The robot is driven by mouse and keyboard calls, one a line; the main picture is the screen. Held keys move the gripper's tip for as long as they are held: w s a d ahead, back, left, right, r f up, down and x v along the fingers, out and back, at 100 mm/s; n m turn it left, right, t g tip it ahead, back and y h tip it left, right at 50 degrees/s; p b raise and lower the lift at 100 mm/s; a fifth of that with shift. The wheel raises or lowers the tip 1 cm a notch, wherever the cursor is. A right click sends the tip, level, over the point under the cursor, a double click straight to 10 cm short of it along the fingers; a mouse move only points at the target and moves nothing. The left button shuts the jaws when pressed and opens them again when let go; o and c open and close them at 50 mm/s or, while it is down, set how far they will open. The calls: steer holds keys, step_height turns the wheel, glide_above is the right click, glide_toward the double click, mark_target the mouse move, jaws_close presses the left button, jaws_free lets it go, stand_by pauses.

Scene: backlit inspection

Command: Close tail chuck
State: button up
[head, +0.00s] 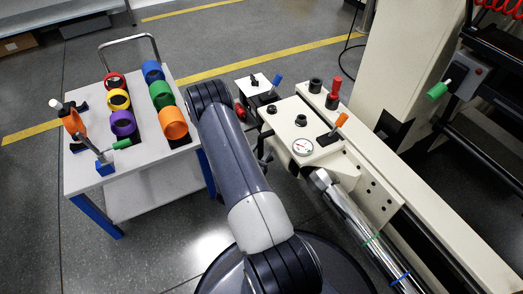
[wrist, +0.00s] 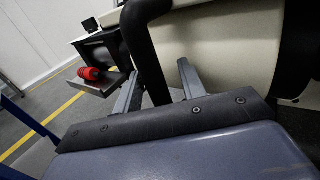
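The cream machine block (head: 300,125) stands right of centre in the head view. Which part is the tail chuck's control I cannot tell. My gripper (wrist: 156,82) shows in the wrist view with its two fingers apart and no object visibly held. A black bar and a cream surface lie beyond the fingers. In the head view my arm hides most of the gripper.
A red cylinder (wrist: 91,73) sits on a ledge left of my fingers. Open floor lies behind the cart.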

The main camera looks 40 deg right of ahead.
steer(key=p+v, duration=0.2)
steer(key=v, duration=0.8)
steer(key=shift+s+a, duration=0.2)
steer(key=shift+a, duration=0.15)
steer(key=shift+d, duration=0.1)
steer(key=b+x, duration=0.2)
steer(key=x, duration=0.9)
steer(key=shift+w, duration=0.2)
steer(key=shift+a, duration=0.2)
